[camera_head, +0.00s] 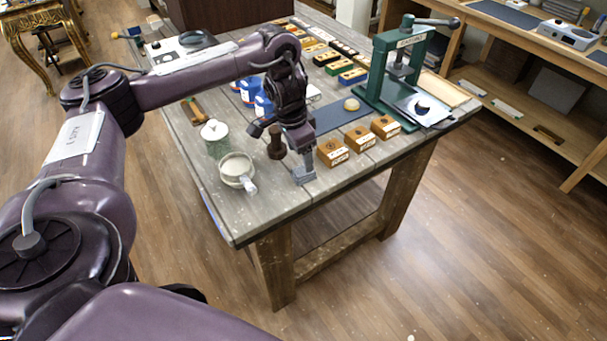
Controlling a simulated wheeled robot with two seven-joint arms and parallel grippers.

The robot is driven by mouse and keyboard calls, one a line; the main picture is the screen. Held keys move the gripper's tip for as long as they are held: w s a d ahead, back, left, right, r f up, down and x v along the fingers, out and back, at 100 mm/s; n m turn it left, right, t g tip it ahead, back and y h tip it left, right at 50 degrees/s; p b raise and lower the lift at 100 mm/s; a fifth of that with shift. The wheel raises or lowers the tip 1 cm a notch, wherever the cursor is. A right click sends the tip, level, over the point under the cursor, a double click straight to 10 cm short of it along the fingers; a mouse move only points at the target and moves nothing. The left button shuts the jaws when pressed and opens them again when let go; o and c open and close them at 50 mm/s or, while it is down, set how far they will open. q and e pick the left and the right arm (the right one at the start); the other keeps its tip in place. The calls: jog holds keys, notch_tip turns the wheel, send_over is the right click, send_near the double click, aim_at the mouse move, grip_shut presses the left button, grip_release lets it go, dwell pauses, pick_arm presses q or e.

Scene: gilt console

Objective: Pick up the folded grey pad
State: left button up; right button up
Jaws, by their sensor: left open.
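My left gripper (299,140) reaches down over the near part of the wooden table, its jaws open. A small light-grey piece (304,174) shows right below the fingers, near the table's front edge. It looks like the folded grey pad, partly hidden by the gripper. I cannot tell whether the fingers touch it or stand around it. My right gripper is not in view.
The front-left corner is bare.

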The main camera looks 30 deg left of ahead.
aim_at(303, 170)
pick_arm(q)
jog(key=shift+w+f, duration=0.1)
jog(key=shift+f, duration=0.6)
jog(key=shift+w+f+p, duration=0.1)
jog(key=shift+f+p, duration=0.2)
jog(key=shift+p, duration=0.05)
jog(key=f, duration=0.1)
jog(key=f+p, duration=0.1)
jog(key=f, duration=0.1)
jog(key=shift+w+f, duration=0.25)
jog(key=shift+w+d+f, duration=0.1)
jog(key=shift+f, duration=0.35)
jog(key=shift+c, duration=0.3)
jog(key=c, duration=1)
jog(key=shift+r, duration=0.2)
